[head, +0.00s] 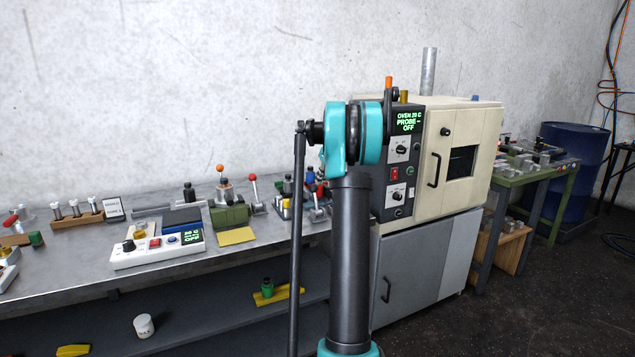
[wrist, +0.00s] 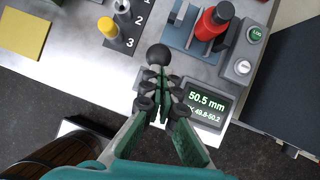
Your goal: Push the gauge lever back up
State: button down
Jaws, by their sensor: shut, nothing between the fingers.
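In the wrist view, a gauge readout (wrist: 205,103) shows 50.5 mm in green, with a line "49.8-50.2" below it. A round black knob (wrist: 159,56), which looks like the end of the gauge lever, sits just beyond my fingertips. My gripper (wrist: 161,88) is shut and empty, with its tips close to the knob; I cannot tell whether they touch. The lever's shaft is hidden below the knob and fingers. In the head view, my arm covers my gripper and most of the gauge area.
In the wrist view, a red part (wrist: 212,22) stands in a blue-grey fixture at the top right, beside a grey control box (wrist: 243,58). A yellow-topped post (wrist: 108,28) stands left, near a yellow pad (wrist: 25,32). An oven (head: 462,155) stands right in the head view.

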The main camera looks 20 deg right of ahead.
jog(key=w+r+v, duration=0.1)
jog(key=w+v, duration=0.1)
jog(key=v, duration=0.9)
jog(key=shift+w+r, duration=0.15)
jog(key=s+a+f+n+g, duration=0.1)
jog(key=s+a+f+n, duration=0.6)
jog(key=s+a+n, duration=0.3)
jog(key=s+a+f+n, duration=0.8)
jog(key=a, duration=0.3)
jog(key=s+a+f+n, duration=0.3)
jog(key=s+f+n, duration=0.2)
jog(key=s, duration=0.3)
jog(key=s+a+f+n+h, duration=0.1)
jog(key=s+a+f+n, duration=0.1)
jog(key=s+f+n, duration=0.3)
jog(key=s+a+f+n, duration=0.3)
jog(key=s+f+n, duration=0.2)
jog(key=s, duration=0.7)
jog(key=shift+s+a+f+n+h, duration=0.2)
jog(key=shift+a+f+n+h, duration=0.15)
jog(key=shift+f, duration=0.35)
